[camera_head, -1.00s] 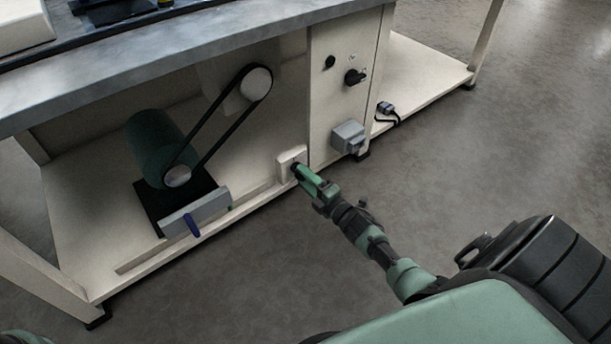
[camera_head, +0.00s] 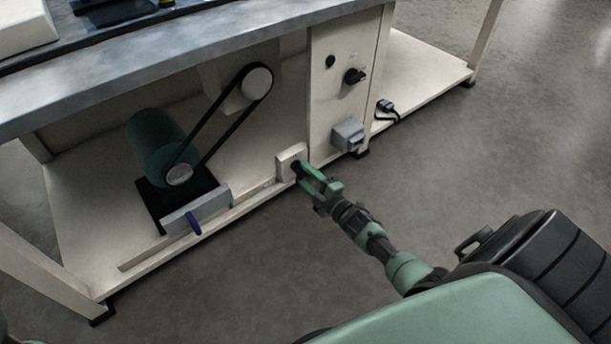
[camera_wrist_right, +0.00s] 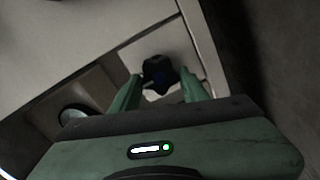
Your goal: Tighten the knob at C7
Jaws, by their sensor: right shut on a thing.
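A dark knob (camera_head: 296,166) sits on a small white block (camera_head: 285,157) low at the front of the bench. It also shows in the right wrist view (camera_wrist_right: 158,70), dark with a lobed outline, in front of a white plate. My right gripper (camera_head: 303,173) reaches it from the lower right, with one green finger on each side, shut on the knob. No C7 label is readable. My left gripper is not in view.
A green motor (camera_head: 153,145) with a black belt (camera_head: 217,133) and a grey bracket with a blue handle (camera_head: 194,224) stand left of the knob. A grey box (camera_head: 347,135) and a black switch (camera_head: 355,76) are on the panel to the right. The floor in front is clear.

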